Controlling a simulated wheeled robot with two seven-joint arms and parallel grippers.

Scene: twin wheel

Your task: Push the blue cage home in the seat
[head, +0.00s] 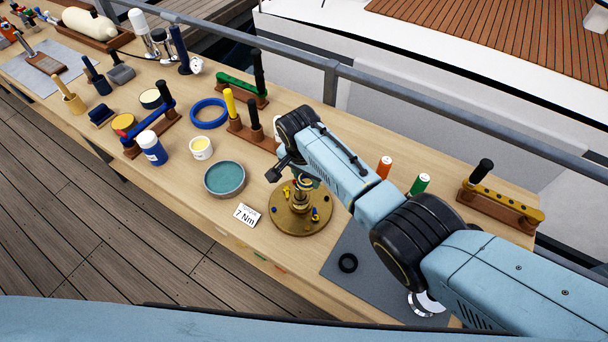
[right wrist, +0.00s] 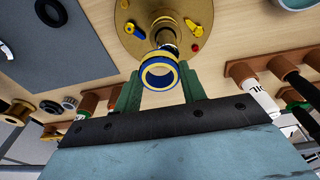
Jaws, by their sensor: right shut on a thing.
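The blue cage (right wrist: 144,76) is a blue ring with yellow bands, seen between the green fingers of my right gripper (right wrist: 160,78) in the right wrist view. My right gripper is shut on it. The cage is in line with the brass post of the round brass base (right wrist: 128,38). I cannot tell how deep it sits, and the seat is hidden behind it. In the head view the base (head: 284,222) stands near the table's front edge, with my right gripper (head: 290,178) over it, its fingertips partly hidden. My left gripper is not in view.
A "7 Nm" card (head: 246,215) and a teal dish (head: 224,179) lie left of the base. A grey mat (head: 350,285) with a black ring (head: 348,262) lies to the right. Orange (head: 384,167) and green (head: 420,183) cans stand behind my arm. Small yellow and blue parts lie on the base.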

